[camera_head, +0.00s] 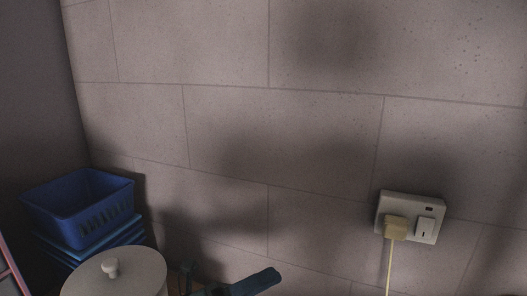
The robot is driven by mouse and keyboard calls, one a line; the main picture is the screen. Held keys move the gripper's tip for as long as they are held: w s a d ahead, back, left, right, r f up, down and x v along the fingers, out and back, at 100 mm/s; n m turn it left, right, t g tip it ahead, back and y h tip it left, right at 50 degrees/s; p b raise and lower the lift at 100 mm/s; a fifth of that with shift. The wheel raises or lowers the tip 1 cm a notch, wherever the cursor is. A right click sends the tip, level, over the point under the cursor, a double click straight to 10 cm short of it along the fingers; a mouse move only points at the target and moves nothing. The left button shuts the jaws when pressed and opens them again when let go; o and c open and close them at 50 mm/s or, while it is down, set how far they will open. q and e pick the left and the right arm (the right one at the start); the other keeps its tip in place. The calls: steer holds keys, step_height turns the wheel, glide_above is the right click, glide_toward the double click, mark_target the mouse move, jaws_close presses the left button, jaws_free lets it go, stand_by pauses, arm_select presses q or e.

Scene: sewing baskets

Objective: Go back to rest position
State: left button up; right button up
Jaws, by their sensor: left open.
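My left gripper (232,284) shows only in part, as dark shapes at the bottom edge, just right of a round pale lidded container (115,277). It is open, and I see nothing held in it. Most of it is cut off by the frame. My right gripper is not in view.
A blue basket (62,218) stands on more stacked blue baskets (98,246) at the left, behind the lidded container. A tiled wall (260,130) fills the back. A wall socket (428,205) at the right holds a yellowish plug (395,228) with a cord hanging down.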

arm_select(q)
steer(key=s+a+f+n+t+y, duration=0.1)
steer(key=a+f+n+t+y, duration=0.55)
steer(key=n, duration=0.75)
steer(key=s+a+f+n+t+y, duration=0.1)
steer(key=a+f+n+t+y, duration=0.25)
steer(key=f+n+y, duration=0.75)
steer(key=s+a+f+n+g, duration=0.4)
steer(key=s+f+n+g, duration=0.1)
steer(key=s+f+n, duration=0.5)
steer(key=shift+s+f+n+y+p, duration=0.2)
steer(key=shift+s+n+y+p, duration=0.2)
steer(key=shift+n, duration=0.5)
